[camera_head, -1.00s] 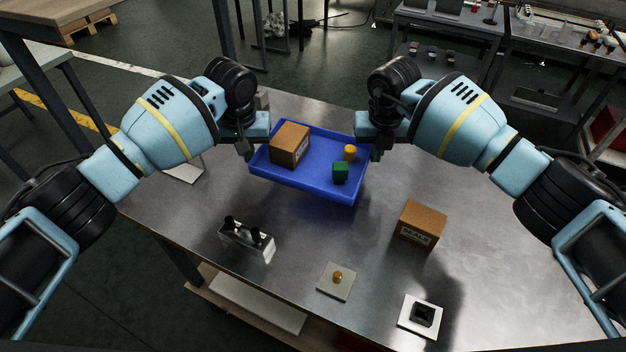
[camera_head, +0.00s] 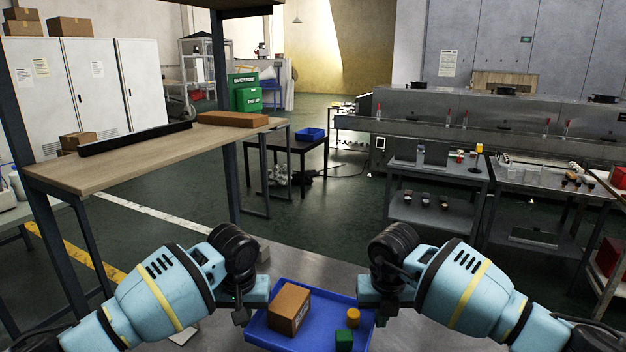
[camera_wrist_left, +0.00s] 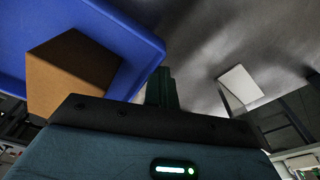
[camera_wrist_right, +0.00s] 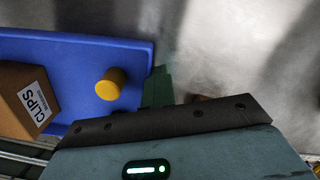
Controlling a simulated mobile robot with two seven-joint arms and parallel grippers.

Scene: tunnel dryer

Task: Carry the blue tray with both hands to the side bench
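The blue tray (camera_head: 322,306) is at the bottom centre of the head view, between my two grippers. It carries a brown box (camera_head: 289,309), a yellow cylinder (camera_head: 353,317) and a green block (camera_head: 344,340). My left gripper (camera_head: 242,314) is at the tray's left rim and my right gripper (camera_head: 380,314) at its right rim. Both appear shut on the rim, though the grip itself is mostly hidden. The tray also shows in the left wrist view (camera_wrist_left: 110,22) and the right wrist view (camera_wrist_right: 75,55). Which surface is the side bench is unclear.
A wood-topped bench (camera_head: 150,158) stands at left, with a dark bar and a brown slab on it. A dark table (camera_head: 292,143) holding a blue bin (camera_head: 312,134) stands behind. Grey carts (camera_head: 440,175) are at right. Open green floor lies between them.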

